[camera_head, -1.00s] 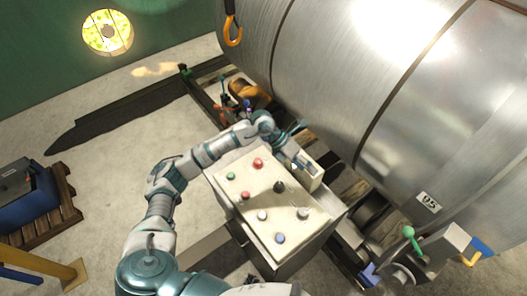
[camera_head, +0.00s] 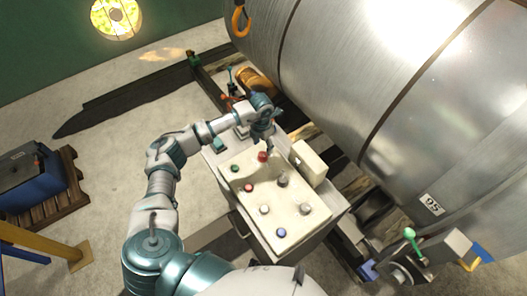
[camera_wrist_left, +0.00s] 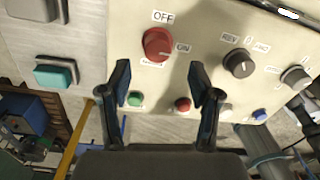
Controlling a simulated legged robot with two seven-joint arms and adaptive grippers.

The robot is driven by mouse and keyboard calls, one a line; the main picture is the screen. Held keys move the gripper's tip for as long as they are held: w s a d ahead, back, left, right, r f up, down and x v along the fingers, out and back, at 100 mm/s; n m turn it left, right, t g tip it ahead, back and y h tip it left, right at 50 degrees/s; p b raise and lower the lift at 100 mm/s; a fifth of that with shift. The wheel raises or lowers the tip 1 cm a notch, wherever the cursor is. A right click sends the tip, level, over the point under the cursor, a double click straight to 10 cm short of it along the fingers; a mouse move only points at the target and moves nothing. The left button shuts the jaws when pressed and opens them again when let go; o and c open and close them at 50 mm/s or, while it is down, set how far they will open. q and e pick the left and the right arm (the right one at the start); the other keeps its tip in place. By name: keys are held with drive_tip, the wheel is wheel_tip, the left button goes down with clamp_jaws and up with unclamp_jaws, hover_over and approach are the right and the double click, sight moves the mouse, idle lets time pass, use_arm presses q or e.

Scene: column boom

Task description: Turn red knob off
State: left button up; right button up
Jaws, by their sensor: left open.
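The red knob (camera_head: 262,156) sits at the far end of the sloped control panel (camera_head: 228,163). In the left wrist view the red knob (camera_wrist_left: 157,44) is round, with an OFF label above it and an ON label at its right. Its exact setting is hard to read. My left gripper (camera_head: 268,146) is above the panel close to the knob, pointing down. In the wrist view its two fingers (camera_wrist_left: 160,84) are apart and empty, with the knob beyond the gap between them. No contact with the knob shows. My right gripper is not in view.
A smaller red button (camera_wrist_left: 183,104), a green button (camera_wrist_left: 135,99), a black selector knob (camera_wrist_left: 239,63) and a blue button (camera_wrist_left: 260,114) share the panel. A pale box (camera_head: 308,162) stands at the panel's right edge. A large metal cylinder (camera_head: 330,75) lies behind it.

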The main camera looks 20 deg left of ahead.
sight(262, 154)
use_arm(q)
drive_tip(key=f, duration=0.5)
drive_tip(key=shift+a+f, duration=0.15)
drive_tip(key=shift+a, duration=0.2)
drive_tip(key=shift+d+f, duration=0.1)
drive_tip(key=shift+f, duration=0.15)
drive_tip(key=shift+d, duration=0.1)
drive_tip(key=shift+d, duration=0.1)
drive_tip(key=shift+r, duration=0.1)
drive_tip(key=c, duration=1.1)
drive_tip(key=shift+s, duration=0.1)
drive_tip(key=shift+c, duration=0.2)
